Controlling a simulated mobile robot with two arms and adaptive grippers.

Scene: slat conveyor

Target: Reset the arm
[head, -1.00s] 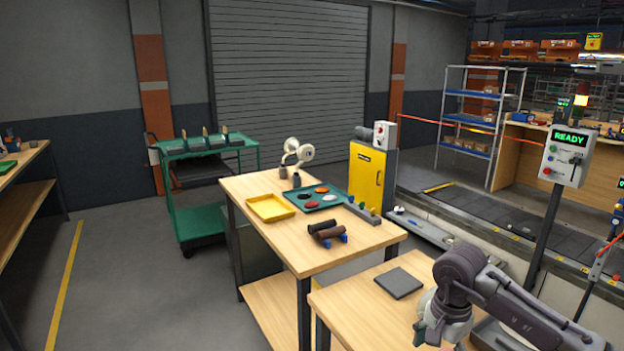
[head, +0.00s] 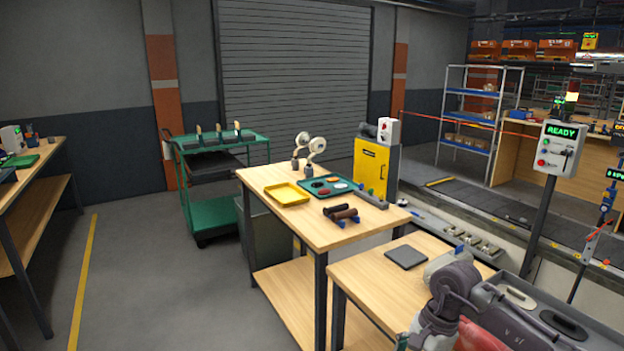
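My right arm (head: 468,295) comes in from the lower right, bent at a dark grey joint, with its forearm pointing down to the bottom edge. My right gripper (head: 415,338) is mostly cut off by the bottom edge, so its fingers cannot be made out. It is low, in front of the near wooden table (head: 375,290). I see nothing held in it. My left arm and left gripper are not in view.
A dark square pad (head: 406,257) lies on the near table. The table behind it holds a yellow tray (head: 287,203), a green tray (head: 350,193) and brown rolls (head: 341,213). A green cart (head: 212,212) stands behind. The floor (head: 165,285) at left is clear.

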